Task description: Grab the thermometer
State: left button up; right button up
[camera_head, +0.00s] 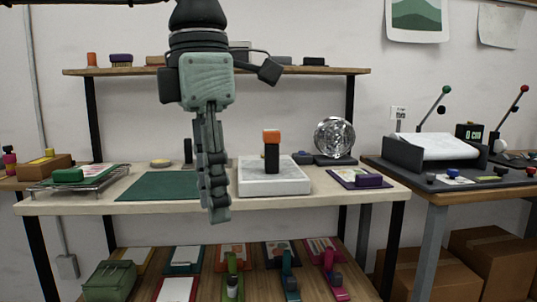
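No object reads clearly as a thermometer at this size. A small upright black device with an orange top (271,150) stands on a white slab (285,186) on the middle table; I cannot tell whether it is the thermometer. My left gripper (219,212) hangs from the top of the view with its fingers pointing down, left of the slab and in front of the table. Its fingers overlap from this angle, so their opening is hidden. No object shows in them. My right gripper is out of view.
The table (100,206) also holds a green mat (158,187), a rack with a green block (82,174), a round metallic disc (334,138) and a purple block (368,181). A shelf (340,71) runs behind. A lever bench (440,186) stands right.

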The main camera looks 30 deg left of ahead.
aim_at(271, 139)
jog(key=i+j+z, duration=0.2)
jog(key=i+j, duration=0.15)
jog(key=j, duration=0.3)
jog(key=i+j, duration=0.15)
jog(key=j, duration=0.2)
jog(key=i+j+z, duration=0.15)
jog(key=j, duration=0.15)
jog(key=i+j+z, duration=0.1)
jog(key=j, duration=0.25)
jog(key=i+j+z, duration=0.1)
jog(key=j, duration=0.3)
jog(key=i+l, duration=0.35)
jog(key=i, duration=0.15)
